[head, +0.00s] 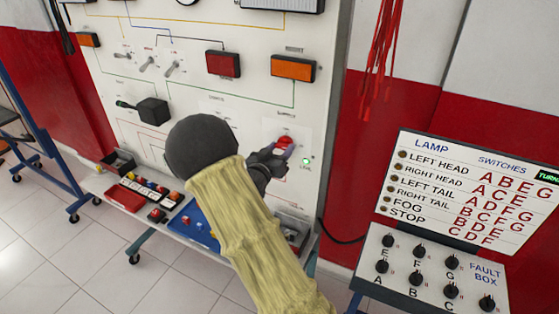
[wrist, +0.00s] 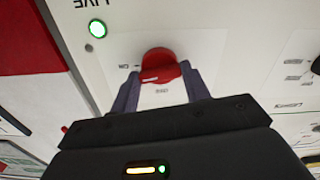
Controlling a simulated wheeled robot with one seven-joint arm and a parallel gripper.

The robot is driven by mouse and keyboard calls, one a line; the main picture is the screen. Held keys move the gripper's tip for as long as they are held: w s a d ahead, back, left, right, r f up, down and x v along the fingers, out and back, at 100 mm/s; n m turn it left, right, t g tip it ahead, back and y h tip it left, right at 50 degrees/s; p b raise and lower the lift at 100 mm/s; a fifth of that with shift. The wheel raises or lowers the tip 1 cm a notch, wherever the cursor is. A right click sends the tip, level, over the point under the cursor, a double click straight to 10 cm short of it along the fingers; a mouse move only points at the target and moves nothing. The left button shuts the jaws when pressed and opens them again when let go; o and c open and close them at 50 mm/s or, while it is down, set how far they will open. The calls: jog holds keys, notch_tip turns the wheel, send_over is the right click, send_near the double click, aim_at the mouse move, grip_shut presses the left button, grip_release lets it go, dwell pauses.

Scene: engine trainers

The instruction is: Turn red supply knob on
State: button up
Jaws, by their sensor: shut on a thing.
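The red supply knob (head: 285,142) is on the lower right of the white trainer panel (head: 190,20). In the wrist view the knob (wrist: 159,66) is a round red dial with a white pointer mark, between my two fingers. My gripper (head: 278,152) reaches the panel and is shut on the knob; in the wrist view my gripper (wrist: 160,88) has a finger on each side of it. A green lamp (head: 306,161) beside the knob is lit, and in the wrist view this lamp (wrist: 97,28) sits under the word LIVE. The pointer mark lies toward the "ON" lettering, left in the wrist view.
A shelf with colored parts (head: 150,195) runs below the panel. A fault box (head: 435,265) and a lamp switch chart (head: 465,190) stand at the right. Red cables (head: 384,45) hang on the wall. Tiled floor lies open at the lower left.

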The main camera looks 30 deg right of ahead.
jog(key=shift+f+m+b, duration=0.25)
jog(key=shift+m+b, duration=0.85)
jog(key=o, duration=1)
jog(key=shift+r, duration=0.15)
jog(key=shift+s+a, duration=0.1)
jog(key=shift+a, duration=0.05)
jog(key=b+v, duration=0.2)
jog(key=v, duration=1.5)
jog(key=shift+s+a+b, duration=0.1)
jog(key=shift+b, duration=0.2)
